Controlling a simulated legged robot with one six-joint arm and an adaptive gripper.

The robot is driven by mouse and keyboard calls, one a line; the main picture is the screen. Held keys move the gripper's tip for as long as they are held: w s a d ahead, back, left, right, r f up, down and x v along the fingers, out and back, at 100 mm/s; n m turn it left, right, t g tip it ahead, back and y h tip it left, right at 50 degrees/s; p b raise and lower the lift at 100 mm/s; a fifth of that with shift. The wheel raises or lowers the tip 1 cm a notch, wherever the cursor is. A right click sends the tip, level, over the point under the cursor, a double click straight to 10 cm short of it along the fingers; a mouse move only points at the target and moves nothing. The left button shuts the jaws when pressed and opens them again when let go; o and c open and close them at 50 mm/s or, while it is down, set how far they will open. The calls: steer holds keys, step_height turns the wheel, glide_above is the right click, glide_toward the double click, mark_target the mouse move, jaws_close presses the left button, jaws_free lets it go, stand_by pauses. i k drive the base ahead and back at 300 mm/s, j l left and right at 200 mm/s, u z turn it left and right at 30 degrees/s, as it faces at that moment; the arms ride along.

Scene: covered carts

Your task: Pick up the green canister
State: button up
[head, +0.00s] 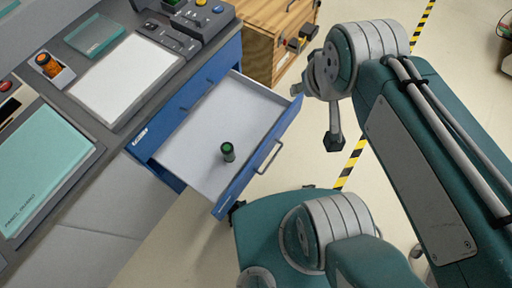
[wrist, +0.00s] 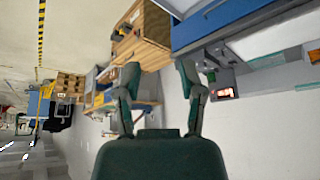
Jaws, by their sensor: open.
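The green canister (head: 228,152) is small and dark with a bright green top. It stands upright in the open drawer (head: 190,160) of the blue cabinet, near the drawer's front edge. In the head view my arm's end hangs to the right of the drawer, apart from the canister, with only part of the gripper showing. In the wrist view my gripper (wrist: 158,78) has its two dark fingers spread with nothing between them. I cannot make out the canister for certain in the wrist view.
A wooden crate (head: 278,36) stands behind the drawer. The drawer's handle (head: 268,158) sticks out. The drawer is otherwise empty.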

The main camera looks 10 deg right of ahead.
mark_target(227, 149)
steer(key=i+u, duration=0.1)
steer(key=u, duration=0.35)
steer(key=i+l+u, duration=0.1)
steer(key=u, duration=0.35)
